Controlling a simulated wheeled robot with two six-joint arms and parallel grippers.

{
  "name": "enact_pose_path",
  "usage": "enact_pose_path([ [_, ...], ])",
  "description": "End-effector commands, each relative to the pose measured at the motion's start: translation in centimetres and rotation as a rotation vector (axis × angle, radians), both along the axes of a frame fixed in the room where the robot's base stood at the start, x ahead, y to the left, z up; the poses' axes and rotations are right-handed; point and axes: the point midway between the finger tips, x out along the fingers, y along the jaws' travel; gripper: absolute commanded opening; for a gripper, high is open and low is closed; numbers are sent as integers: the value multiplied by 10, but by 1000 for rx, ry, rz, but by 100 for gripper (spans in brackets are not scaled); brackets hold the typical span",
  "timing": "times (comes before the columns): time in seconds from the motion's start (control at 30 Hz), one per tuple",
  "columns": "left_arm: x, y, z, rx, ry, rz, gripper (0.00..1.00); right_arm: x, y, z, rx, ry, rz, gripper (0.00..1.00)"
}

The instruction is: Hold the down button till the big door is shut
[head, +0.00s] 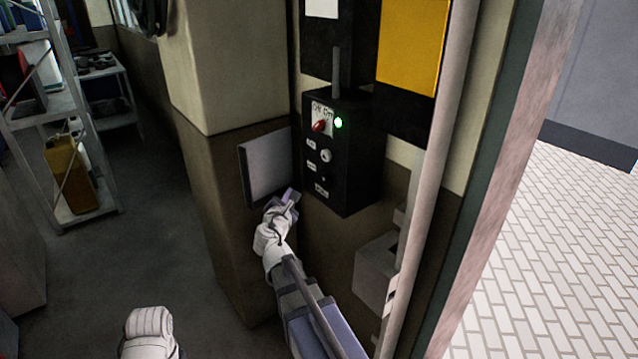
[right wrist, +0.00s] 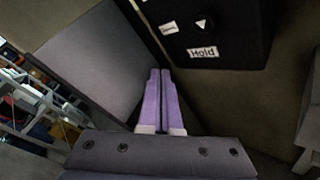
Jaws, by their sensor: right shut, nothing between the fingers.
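The black control box (head: 345,155) is on the wall in the middle of the head view, with a red knob, a lit green lamp and buttons. The down button (right wrist: 204,23), dark with a white triangle, sits above the "Hold" label in the right wrist view. My right gripper (head: 290,196) is shut and empty, below and left of the box, apart from the button; its purple fingers (right wrist: 160,85) point up toward the box in the wrist view. My left gripper is out of view. The big door itself cannot be made out; the doorway at right shows pale paving (head: 550,240).
A grey flat panel (head: 268,165) juts out just left of the box, close to my right fingers. A pale vertical pipe (head: 432,165) and a grey wall box (head: 375,272) are to the right. Shelving with a yellow can (head: 68,172) stands at far left.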

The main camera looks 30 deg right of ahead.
Motion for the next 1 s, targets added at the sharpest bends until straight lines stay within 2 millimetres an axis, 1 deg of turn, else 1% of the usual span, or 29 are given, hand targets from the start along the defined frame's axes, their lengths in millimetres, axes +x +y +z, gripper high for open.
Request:
enact_pose_path([
  [0.33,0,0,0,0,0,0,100,0,0,1,-6,1,3,0],
  [0.47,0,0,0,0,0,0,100,1,-6,1,-4,1,2,0],
  [0.57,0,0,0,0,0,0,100,2,-16,1,-4,1,0,0],
  [0.8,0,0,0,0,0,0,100,5,-49,0,-3,1,-1,0],
  [1.0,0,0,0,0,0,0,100,7,-72,0,-3,0,1,0],
])
